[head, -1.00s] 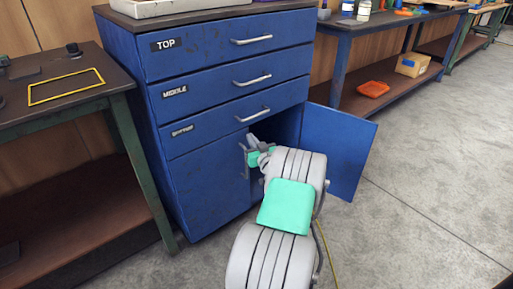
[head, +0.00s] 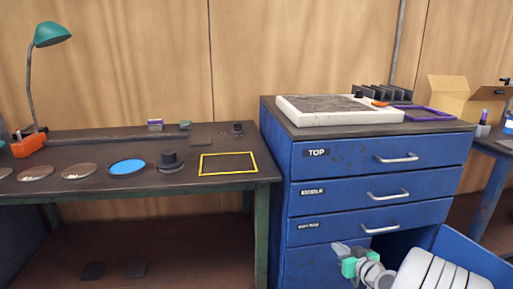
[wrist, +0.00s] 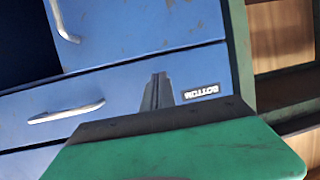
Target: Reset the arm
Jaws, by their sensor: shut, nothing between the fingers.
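My gripper (head: 341,249) is low in the head view, in front of the blue cabinet (head: 300,215) and just below its bottom drawer. Its grey fingers are shut together and empty. In the wrist view the closed fingers (wrist: 157,92) point at the bottom drawer's front, beside the BOTTOM label (wrist: 201,91). That view looks upside down. I cannot tell whether the fingertips touch the cabinet. My arm (head: 430,272) comes in from the lower right.
The TOP drawer (head: 375,153) and the two below are closed. An open cabinet door (head: 475,258) stands right of my arm. A workbench (head: 100,205) on the left carries discs, a yellow frame (head: 228,170) and a lamp (head: 50,35). A pale tray (head: 340,117) lies on the cabinet.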

